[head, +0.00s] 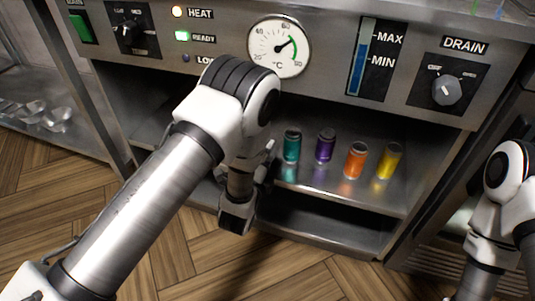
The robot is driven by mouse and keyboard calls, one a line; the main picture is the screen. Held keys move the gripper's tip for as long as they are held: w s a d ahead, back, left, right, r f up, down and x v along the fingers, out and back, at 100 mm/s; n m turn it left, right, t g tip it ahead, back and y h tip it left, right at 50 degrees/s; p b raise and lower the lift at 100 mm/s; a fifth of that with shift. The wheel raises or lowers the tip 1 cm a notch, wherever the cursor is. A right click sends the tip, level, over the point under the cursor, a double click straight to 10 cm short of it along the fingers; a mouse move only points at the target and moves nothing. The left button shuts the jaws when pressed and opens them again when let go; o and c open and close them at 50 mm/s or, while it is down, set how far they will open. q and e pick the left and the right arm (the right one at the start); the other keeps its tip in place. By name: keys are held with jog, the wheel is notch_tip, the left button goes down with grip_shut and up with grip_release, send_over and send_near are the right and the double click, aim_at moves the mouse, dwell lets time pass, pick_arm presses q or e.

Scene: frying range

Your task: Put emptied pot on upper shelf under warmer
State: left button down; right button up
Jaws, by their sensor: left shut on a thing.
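My left arm reaches in from the lower left and bends down in front of the fryer cabinet. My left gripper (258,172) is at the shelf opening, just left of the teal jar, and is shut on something. My own arm hides most of the fingers and the held thing, so I cannot tell whether it is the pot. The upper shelf (330,192) lies under the control panel, with a darker lower compartment beneath it. No pot can be made out. My right arm is at the right edge, with its gripper out of view.
Several capped jars stand upright in a row on the shelf: teal (291,146), purple (325,146), orange (355,160) and yellow (388,161). The panel above carries a dial (279,47) and a drain knob (446,90). Clear crumpled pieces (40,115) lie at left.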

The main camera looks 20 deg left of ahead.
pick_arm(q)
jog(key=c, duration=0.7)
grip_release()
jog(key=shift+f, duration=0.1)
jog(key=shift+o, duration=0.2)
